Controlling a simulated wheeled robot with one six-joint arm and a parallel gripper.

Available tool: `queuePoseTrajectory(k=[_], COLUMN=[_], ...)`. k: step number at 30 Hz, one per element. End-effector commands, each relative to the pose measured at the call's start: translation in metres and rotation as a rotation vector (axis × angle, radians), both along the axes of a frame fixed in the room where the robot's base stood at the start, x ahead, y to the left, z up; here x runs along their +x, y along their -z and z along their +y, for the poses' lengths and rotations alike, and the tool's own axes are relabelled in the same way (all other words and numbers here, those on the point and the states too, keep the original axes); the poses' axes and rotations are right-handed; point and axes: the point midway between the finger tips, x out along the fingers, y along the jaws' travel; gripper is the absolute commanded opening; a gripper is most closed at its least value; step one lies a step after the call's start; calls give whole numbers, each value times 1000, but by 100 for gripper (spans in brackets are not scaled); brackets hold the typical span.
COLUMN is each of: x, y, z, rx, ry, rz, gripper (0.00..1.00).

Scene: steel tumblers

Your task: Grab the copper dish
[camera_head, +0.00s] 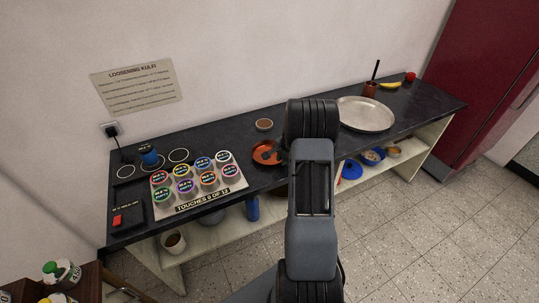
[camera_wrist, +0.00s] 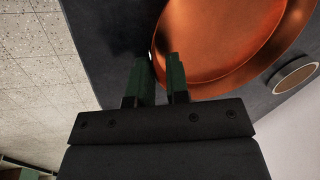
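The copper dish (camera_head: 263,159) is a round, shallow, orange-brown dish on the dark counter, partly behind my arm in the head view. In the wrist view the copper dish (camera_wrist: 225,40) fills the upper right, and its near-left rim runs up to my fingers. My gripper (camera_wrist: 160,62) has two dark green fingers with a narrow gap between them. The right finger overlaps the dish, and the left finger is just outside its rim. I cannot tell whether they touch it. In the head view my arm hides the fingers.
A board of several steel tumblers (camera_head: 240,183) lies to the left. A large round metal tray (camera_head: 366,115) is to the right of my arm. The counter's front edge is close to the dish.

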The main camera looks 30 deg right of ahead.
Motion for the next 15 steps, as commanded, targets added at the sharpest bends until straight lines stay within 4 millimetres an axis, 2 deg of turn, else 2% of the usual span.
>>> queuePoseTrajectory(k=[9, 15], x=[1, 1], y=[4, 4], z=[0, 0], rx=[0, 0], ry=[0, 0], rz=[-1, 0], gripper=[16, 0])
